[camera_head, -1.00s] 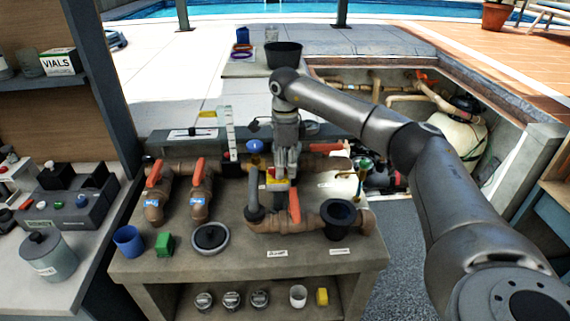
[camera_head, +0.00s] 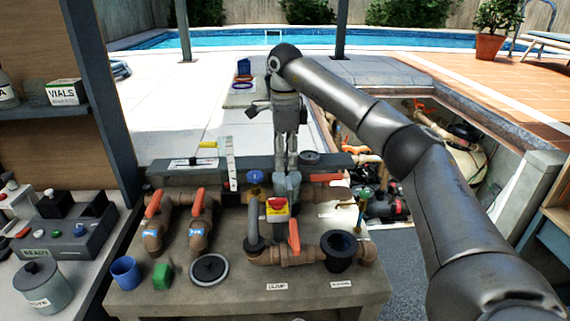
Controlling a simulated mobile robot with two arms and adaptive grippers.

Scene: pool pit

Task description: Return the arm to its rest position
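My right arm comes in from the right and bends down over the pipe bench. Its gripper (camera_head: 286,168) points down above the red and yellow switch (camera_head: 277,208), close behind it in the picture. Two fingers show with a narrow gap between them, and I see nothing held. The switch sits on a grey body in the pipework. My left gripper is not in view.
The bench (camera_head: 230,285) carries orange-handled valves (camera_head: 197,204), a blue-knobbed valve (camera_head: 255,177), a black open fitting (camera_head: 340,250), a blue cup (camera_head: 125,271), a green block (camera_head: 162,276) and a round black lid (camera_head: 209,270). An open pit with pipes lies at right.

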